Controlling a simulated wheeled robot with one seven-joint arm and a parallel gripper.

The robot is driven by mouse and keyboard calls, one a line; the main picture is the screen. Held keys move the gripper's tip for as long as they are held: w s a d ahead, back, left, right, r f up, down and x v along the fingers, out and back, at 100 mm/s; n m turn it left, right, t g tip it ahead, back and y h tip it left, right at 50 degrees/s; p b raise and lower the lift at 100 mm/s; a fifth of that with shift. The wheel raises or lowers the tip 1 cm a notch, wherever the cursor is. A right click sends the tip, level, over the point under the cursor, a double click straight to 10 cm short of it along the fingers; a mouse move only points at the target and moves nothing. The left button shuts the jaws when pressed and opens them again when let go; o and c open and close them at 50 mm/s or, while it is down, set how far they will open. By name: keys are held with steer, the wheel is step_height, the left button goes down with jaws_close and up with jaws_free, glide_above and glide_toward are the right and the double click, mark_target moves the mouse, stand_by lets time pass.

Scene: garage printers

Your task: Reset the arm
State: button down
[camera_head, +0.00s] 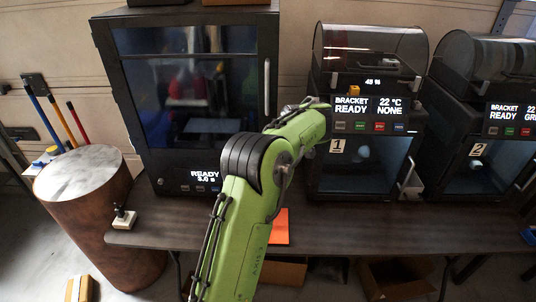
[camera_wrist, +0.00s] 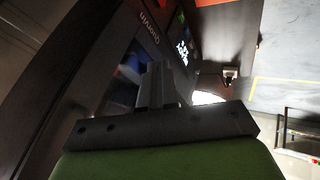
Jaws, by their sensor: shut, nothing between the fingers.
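My green arm reaches up from the bottom of the head view, bends at a dark ribbed joint, and points right toward the front of printer 1 (camera_head: 318,172). The far end of the arm is in front of that printer's upper part. In the head view I cannot make out the fingers. In the wrist view my gripper (camera_wrist: 158,84) shows as dark fingers close together on a wide dark bar. It is shut and empty. The dark cabinet (camera_wrist: 105,45) with a glass front is close to its left in that view.
A large cabinet (camera_head: 160,165) reading READY, printer 1 and printer 2 (camera_head: 437,140) stand on a dark table (camera_head: 350,228). An orange sheet (camera_head: 281,226) lies near its front edge. A small switch box (camera_head: 123,218) is at its left end, beside a round drum (camera_head: 90,215).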

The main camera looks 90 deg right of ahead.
steer(key=v, duration=0.5)
steer(key=shift+s+a+r+p, duration=0.2)
steer(key=shift+s+a+p, duration=0.05)
steer(key=shift+a+p, duration=0.05)
